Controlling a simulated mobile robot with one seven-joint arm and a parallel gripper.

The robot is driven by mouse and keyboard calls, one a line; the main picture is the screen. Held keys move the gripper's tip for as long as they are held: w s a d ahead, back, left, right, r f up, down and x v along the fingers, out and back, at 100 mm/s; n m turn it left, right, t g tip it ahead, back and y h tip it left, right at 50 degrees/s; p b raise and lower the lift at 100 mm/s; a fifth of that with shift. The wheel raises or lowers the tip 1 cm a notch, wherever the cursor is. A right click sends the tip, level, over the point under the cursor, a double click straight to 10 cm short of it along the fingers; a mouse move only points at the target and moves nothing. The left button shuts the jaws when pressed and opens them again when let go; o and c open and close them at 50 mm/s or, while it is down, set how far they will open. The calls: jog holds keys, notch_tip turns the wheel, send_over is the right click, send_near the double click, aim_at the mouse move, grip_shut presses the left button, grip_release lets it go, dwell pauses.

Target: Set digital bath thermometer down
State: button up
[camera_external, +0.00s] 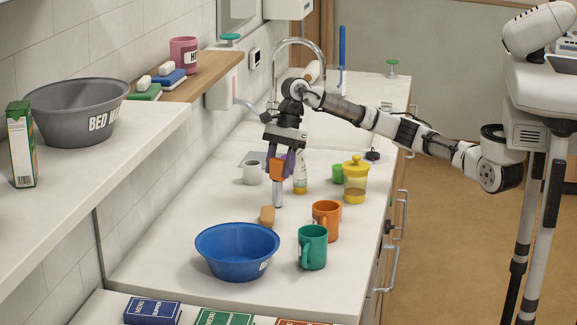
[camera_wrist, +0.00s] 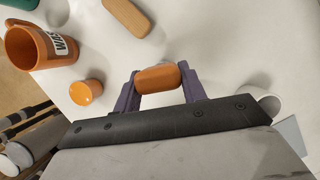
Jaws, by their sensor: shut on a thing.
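The digital bath thermometer (camera_external: 277,170) has an orange body with a grey stem below it. My gripper (camera_external: 280,165), with purple fingers, is shut on the orange body and holds it upright over the counter. The stem's lower end is close to the counter top; I cannot tell whether it touches. In the wrist view the orange body (camera_wrist: 158,78) sits between my fingertips (camera_wrist: 165,80), and the stem is hidden.
Bare counter lies left of the block.

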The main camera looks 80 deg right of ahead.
jog(key=shift+f, duration=0.2)
jog(key=o, duration=1.2)
jog(key=shift+r, duration=0.2)
jog(key=b+v, duration=0.1)
jog(key=v, duration=1.1)
jog(key=shift+b, duration=0.35)
